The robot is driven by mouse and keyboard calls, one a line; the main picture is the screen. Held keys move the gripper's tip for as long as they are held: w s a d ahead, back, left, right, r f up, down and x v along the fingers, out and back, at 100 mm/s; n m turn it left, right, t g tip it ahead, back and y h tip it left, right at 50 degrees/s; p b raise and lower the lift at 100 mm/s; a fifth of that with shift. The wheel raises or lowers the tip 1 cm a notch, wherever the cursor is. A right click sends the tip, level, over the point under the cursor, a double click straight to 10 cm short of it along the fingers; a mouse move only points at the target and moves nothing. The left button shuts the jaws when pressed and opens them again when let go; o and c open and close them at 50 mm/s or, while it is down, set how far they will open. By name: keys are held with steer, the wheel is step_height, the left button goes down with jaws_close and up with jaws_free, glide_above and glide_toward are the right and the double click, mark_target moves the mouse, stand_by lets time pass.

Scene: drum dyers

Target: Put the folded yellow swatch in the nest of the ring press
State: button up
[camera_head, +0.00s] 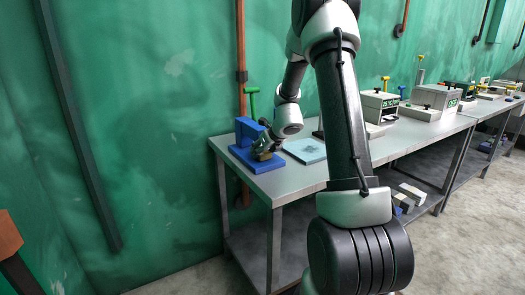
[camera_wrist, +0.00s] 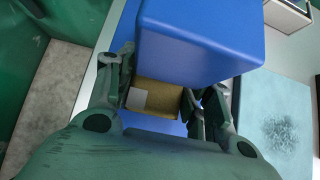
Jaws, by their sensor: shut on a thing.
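The ring press is blue with a green T-handle (camera_head: 252,98) and stands on the near left end of the bench. Its blue base (camera_head: 246,160) and blue head (camera_wrist: 200,48) show in the two views. My gripper (camera_head: 262,148) is down at the press, under or just in front of the head. In the wrist view my gripper (camera_wrist: 154,98) is shut on the folded yellow swatch (camera_wrist: 165,92), a dull yellow-brown piece with a pale square on it. The head covers part of the swatch. The nest is hidden, and I cannot tell whether the swatch touches it.
A pale blue mat (camera_head: 306,150) with a dark speckled patch lies right of the press; it also shows in the wrist view (camera_wrist: 270,105). Cream boxes (camera_head: 379,104) stand farther along the bench (camera_head: 300,182). The green wall is close behind.

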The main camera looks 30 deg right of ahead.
steer(key=shift+f, duration=0.1)
steer(key=o, duration=1.1)
steer(key=shift+c, duration=0.2)
